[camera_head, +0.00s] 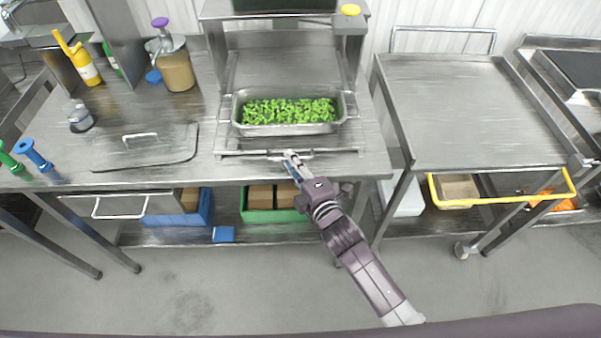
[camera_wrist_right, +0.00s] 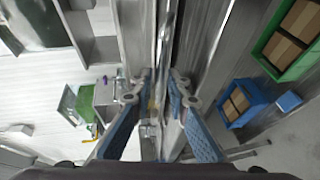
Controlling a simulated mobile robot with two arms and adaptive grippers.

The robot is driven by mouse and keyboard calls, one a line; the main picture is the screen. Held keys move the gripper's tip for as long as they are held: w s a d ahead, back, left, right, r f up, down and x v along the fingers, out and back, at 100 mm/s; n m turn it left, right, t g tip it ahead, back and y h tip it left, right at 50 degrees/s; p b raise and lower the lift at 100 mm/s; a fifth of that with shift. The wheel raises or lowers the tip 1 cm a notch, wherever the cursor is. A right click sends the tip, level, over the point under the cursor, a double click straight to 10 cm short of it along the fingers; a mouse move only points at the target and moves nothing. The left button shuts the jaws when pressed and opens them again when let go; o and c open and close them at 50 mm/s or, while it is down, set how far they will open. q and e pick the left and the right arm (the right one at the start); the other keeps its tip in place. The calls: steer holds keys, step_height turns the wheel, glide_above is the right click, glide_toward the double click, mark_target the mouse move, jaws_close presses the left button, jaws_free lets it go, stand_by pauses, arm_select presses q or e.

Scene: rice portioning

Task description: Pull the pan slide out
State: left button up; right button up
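A metal pan (camera_head: 238,106) filled with chopped green food sits on the pan slide (camera_head: 232,152), a metal frame on the worktop below a raised machine. The slide's front handle (camera_head: 308,153) is at the worktop's front edge. My right gripper (camera_head: 289,158) is at this handle, in front of the pan. In the right wrist view, my right gripper (camera_wrist_right: 160,80) has its two blue-padded fingers on either side of a thin metal bar. I cannot tell whether they press on it. My left gripper is not in view.
A metal lid (camera_head: 160,150) lies on the worktop left of the slide. A brown container (camera_head: 178,72) and bottles (camera_head: 84,66) stand behind it. An empty metal cart (camera_head: 450,100) is at right. Green (camera_head: 270,215) and blue (camera_head: 165,220) bins sit below. The floor in front is clear.

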steer(key=v, duration=1.1)
steer(key=shift+s, duration=0.2)
steer(key=shift+d, duration=0.1)
steer(key=s+d+f+m+g+h+b, duration=0.1)
steer(key=s+d+f+m+g, duration=0.15)
steer(key=f, duration=0.85)
steer(key=s+d+f+m+g+h, duration=0.2)
steer(key=s+d+f+m, duration=0.15)
steer(key=f, duration=0.65)
steer(key=s+d+f+m+g+h+b, duration=0.1)
steer(key=s+d+f+m+g, duration=0.2)
steer(key=f, duration=0.8)
steer(key=s+d+f+m+g, duration=0.2)
steer(key=s+d+f+m, duration=0.1)
steer(key=s+f, duration=0.4)
steer(key=s+d+f+m+g+h+b, duration=0.1)
steer(key=s+f, duration=0.6)
steer(key=s, duration=0.7)
steer(key=s+d+f+m+g+h, duration=0.1)
steer(key=s+d+f+m+g, duration=0.2)
steer(key=s, duration=0.7)
step_height(320, 180, down, 4)
steer(key=d+m, duration=0.2)
steer(key=m, duration=0.1)
steer(key=shift+s+d+b, duration=0.3)
steer(key=shift+d+b, duration=0.05)
steer(key=shift+b, duration=0.05)
